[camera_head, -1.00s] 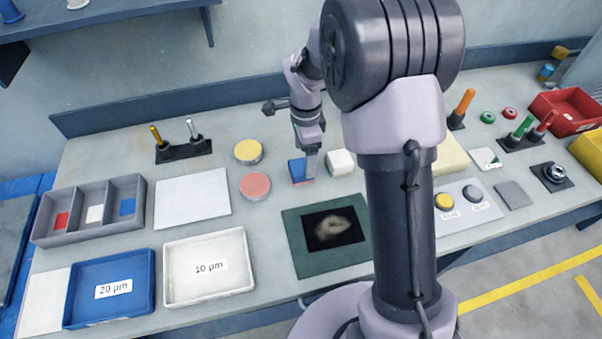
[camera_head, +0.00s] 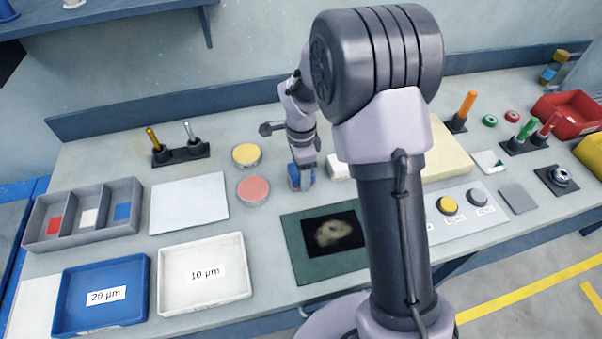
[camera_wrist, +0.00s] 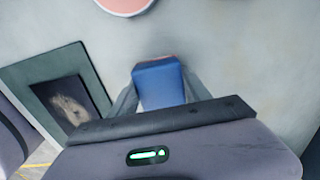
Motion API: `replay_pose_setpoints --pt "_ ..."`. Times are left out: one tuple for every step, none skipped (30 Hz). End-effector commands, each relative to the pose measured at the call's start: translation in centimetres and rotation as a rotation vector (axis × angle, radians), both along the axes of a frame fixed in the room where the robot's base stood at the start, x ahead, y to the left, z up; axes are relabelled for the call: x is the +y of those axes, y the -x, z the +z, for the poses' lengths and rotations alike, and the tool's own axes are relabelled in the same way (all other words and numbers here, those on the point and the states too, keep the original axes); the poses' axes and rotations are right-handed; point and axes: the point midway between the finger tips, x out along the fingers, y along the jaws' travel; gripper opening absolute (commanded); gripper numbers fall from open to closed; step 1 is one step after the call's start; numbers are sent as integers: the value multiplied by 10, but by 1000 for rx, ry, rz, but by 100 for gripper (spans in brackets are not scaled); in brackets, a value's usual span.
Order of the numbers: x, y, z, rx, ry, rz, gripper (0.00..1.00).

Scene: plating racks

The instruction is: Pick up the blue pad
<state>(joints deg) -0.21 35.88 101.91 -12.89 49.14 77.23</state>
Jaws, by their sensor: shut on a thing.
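The blue pad (camera_wrist: 160,84) is a blue block with a thin reddish edge at its far side in the wrist view. My gripper (camera_wrist: 162,100) is shut on it, with one finger along each side. In the head view the blue pad (camera_head: 293,178) shows partly between the fingers of my gripper (camera_head: 302,178), to the right of a pink round pad. Whether its underside touches the table cannot be told.
A pink round pad (camera_head: 253,190) and a yellow one (camera_head: 246,154) lie left of the gripper. A white block (camera_head: 339,167) stands close on its right. A green-framed dark panel (camera_head: 295,248) lies in front. Blue (camera_head: 62,317) and white (camera_head: 170,303) trays stand front left.

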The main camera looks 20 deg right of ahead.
Motion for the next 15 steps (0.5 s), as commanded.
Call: replay_pose_setpoints --pt "0 0 0 0 0 0 7" --pt "0 0 0 0 0 0 7" --pt "0 0 1 -1 0 0 7" --pt "0 0 3 -1 0 0 7" --pt "0 0 5 -1 0 0 7" --pt "0 0 8 -2 0 0 7" --pt "0 -1 12 -2 0 0 7" --pt "0 -1 17 -3 0 0 7" --pt "0 -1 24 -3 0 0 7" --pt "0 -1 28 -2 0 0 7" --pt "0 -1 33 -2 0 0 7" --pt "0 -1 41 -3 0 0 7" --pt "0 6 40 -1 0 0 7" --pt "0 13 40 1 0 0 7" --pt "0 21 40 1 0 1 7"
